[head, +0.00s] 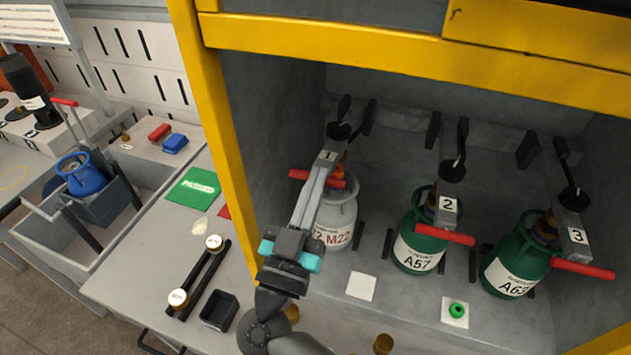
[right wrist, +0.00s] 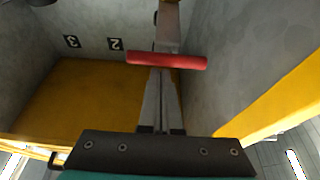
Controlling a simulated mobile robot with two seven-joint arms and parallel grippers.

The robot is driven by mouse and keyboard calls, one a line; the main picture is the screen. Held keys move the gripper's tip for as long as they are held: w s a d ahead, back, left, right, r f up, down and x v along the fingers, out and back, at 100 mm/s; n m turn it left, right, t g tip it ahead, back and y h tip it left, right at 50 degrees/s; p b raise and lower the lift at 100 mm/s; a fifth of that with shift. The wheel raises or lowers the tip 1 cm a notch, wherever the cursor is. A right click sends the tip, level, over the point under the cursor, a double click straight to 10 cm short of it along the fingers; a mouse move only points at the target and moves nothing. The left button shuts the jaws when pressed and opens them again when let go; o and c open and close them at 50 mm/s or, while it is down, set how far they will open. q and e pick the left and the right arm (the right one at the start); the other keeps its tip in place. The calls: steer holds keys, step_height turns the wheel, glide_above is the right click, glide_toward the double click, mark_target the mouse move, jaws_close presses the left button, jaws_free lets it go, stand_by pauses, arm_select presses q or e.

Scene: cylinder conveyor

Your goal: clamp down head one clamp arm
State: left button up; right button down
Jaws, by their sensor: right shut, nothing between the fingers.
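Head one's clamp arm, marked 1 (head: 327,157), has a red crossbar handle (head: 300,175) and sits above the pale grey cylinder labelled M22 (head: 338,215). My right gripper (head: 320,174) is shut and empty, its long fingers crossing in front of the handle in the head view. In the right wrist view the shut fingers (right wrist: 161,72) end at the red handle (right wrist: 167,60). I cannot tell whether they touch it. The fingers partly hide the cylinder's left side. My left gripper is not in view.
Green cylinders A57 (head: 412,252) and A63 (head: 505,280) stand under heads 2 (head: 449,205) and 3 (head: 577,236). A yellow frame post (head: 222,140) is close on the left, with a yellow beam above. A black tray (head: 219,311) lies on the left bench.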

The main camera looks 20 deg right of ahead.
step_height(320, 180, down, 7)
steer(key=t+h+b, duration=0.1)
steer(key=b, duration=0.5)
steer(key=shift+s+a+r+t, duration=0.2)
steer(key=shift+s+t, duration=0.1)
steer(key=shift+t, duration=0.1)
steer(key=shift+f, duration=0.1)
